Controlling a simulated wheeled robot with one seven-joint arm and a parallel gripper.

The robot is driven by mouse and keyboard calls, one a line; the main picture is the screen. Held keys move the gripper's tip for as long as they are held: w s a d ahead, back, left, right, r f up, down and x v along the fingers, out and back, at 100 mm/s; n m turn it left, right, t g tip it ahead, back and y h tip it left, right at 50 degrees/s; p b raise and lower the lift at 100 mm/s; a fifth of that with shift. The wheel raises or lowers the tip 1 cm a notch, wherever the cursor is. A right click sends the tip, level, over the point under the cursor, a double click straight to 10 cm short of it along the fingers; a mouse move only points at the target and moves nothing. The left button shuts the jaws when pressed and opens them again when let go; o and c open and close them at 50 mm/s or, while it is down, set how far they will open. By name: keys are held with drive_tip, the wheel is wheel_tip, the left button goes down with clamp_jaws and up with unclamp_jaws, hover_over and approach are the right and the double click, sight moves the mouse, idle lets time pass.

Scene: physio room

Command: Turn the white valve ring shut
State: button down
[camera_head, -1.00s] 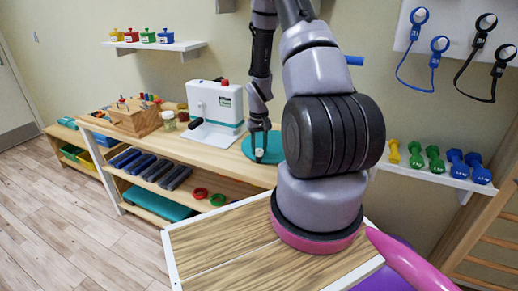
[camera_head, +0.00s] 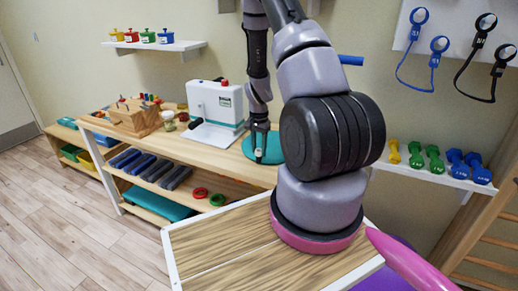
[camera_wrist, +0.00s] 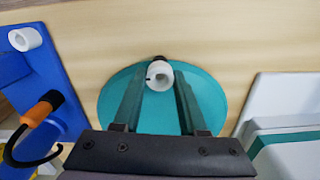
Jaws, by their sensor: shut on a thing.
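My gripper (camera_wrist: 160,72) is shut on a small white ring (camera_wrist: 163,82), with one finger on each side of it. The ring stands over a round teal disc (camera_wrist: 205,95) on the wooden bench, and a dark tip shows at its far side. In the head view my gripper (camera_head: 259,152) points down over the teal disc (camera_head: 272,146). The ring is mostly hidden by the fingers there, with only a pale spot between the tips. I cannot tell how far the ring is turned.
A white device (camera_head: 216,105) with a red knob stands left of the disc. In the wrist view a blue panel (camera_wrist: 55,60) carries another white ring (camera_wrist: 25,38) and a black hook with an orange part (camera_wrist: 42,108). A wooden-topped table (camera_head: 220,250) stands in front.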

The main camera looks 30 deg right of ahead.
drive_tip(key=m, duration=0.4)
drive_tip(key=shift+m, duration=2.2)
drive_tip(key=c, duration=0.7)
unclamp_jaws()
